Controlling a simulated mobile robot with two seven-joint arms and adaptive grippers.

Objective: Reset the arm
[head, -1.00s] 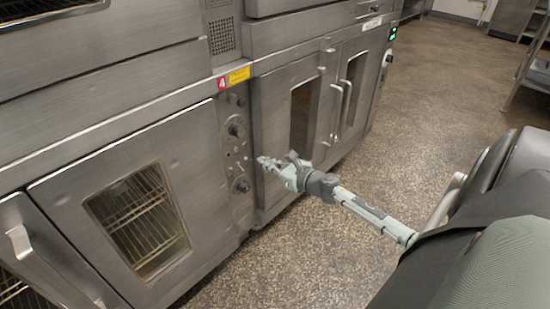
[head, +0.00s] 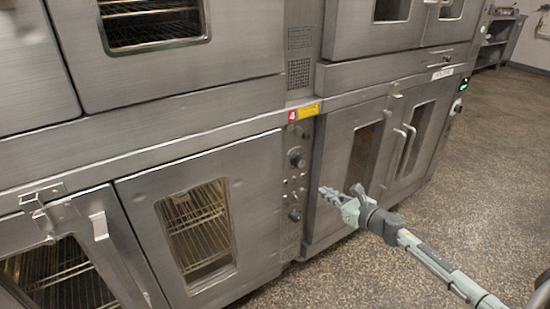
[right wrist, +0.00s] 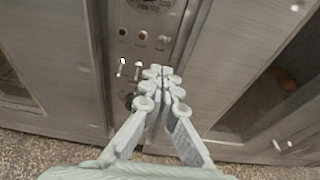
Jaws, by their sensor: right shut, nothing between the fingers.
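My right gripper (head: 325,192) reaches in from the lower right in the head view, in front of the oven's control panel (head: 296,185). It is shut and empty. In the right wrist view the closed fingertips (right wrist: 162,80) meet in front of the panel's switches and lights; I cannot tell the exact gap to the panel. My left gripper is not in view.
Steel ovens fill the left and middle, with a lower glass door (head: 148,215) left of the panel and doors with upright handles (head: 408,150) right of it. Speckled floor (head: 480,190) lies open at right. A steel shelf (head: 492,45) stands far back.

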